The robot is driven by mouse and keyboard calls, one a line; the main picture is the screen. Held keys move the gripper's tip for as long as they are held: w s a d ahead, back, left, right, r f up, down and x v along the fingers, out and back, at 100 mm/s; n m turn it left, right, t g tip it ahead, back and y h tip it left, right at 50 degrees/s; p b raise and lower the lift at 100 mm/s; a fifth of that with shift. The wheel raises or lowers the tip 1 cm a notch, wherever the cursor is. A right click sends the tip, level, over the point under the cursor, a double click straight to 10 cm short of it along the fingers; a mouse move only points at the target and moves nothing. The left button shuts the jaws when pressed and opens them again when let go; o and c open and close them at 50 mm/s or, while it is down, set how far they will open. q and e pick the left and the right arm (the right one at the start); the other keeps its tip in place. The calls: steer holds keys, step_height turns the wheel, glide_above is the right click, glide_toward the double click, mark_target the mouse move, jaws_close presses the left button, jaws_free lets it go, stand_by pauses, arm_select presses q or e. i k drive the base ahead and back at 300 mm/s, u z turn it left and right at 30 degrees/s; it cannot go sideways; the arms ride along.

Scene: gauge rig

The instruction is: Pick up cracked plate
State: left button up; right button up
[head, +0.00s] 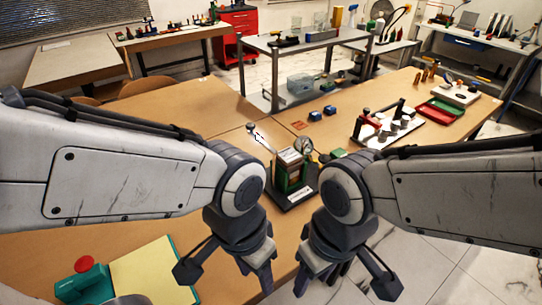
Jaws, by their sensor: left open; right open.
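The gauge rig (290,172) stands on the table between my two wrists, with a dark base, an upright green and pale block, a round dial (304,145) and a lever with a dark knob (250,126). I cannot make out a crack on any plate from here, so I cannot tell which piece is the cracked plate. My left gripper (258,274) points down in front of the rig, open and with nothing seen in it. My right gripper (316,272) points down to its right, open, near the table's front edge. Neither visibly touches the rig.
A red tray (427,114) and a green tray (448,106) lie at the right. A rack with pale cylinders (392,125) stands nearer. Small blue blocks (315,116) sit behind the rig. A red button box (84,278) and yellow pad (150,272) lie front left. The table behind my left arm is clear.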

mark_target(289, 156)
steer(key=z, duration=1.65)
steer(key=i, duration=1.9)
steer(key=u, duration=3.5)
